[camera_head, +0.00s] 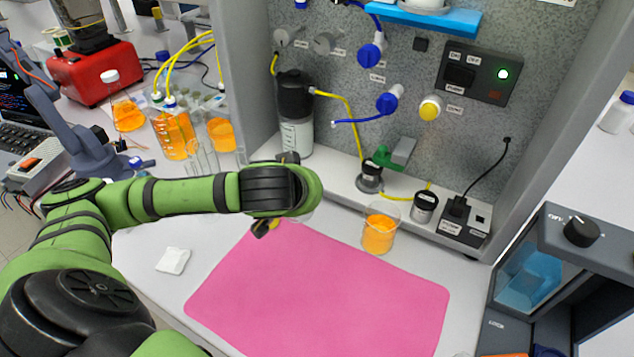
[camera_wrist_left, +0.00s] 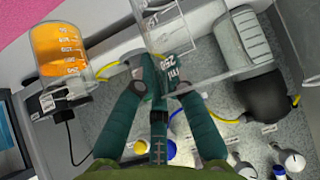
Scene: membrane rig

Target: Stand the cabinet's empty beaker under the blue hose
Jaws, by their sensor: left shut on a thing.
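My left gripper (camera_wrist_left: 160,75) is shut on a clear, empty beaker (camera_wrist_left: 190,50) with printed volume marks, seen in the left wrist view. In the head view my wrist hides the fingers and nearly all of the beaker, above the far left edge of the pink mat. The blue hose (camera_head: 361,121) runs left from a blue valve (camera_head: 388,103) on the grey panel, its free end pointing left above the ledge. It also shows in the left wrist view (camera_wrist_left: 222,119), beyond the fingers. My right gripper is not in view.
A black-topped bottle (camera_head: 296,130) stands on the ledge left of the hose end. A small green-handled valve (camera_head: 385,158) and yellow tubing are nearby. The mat is clear.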

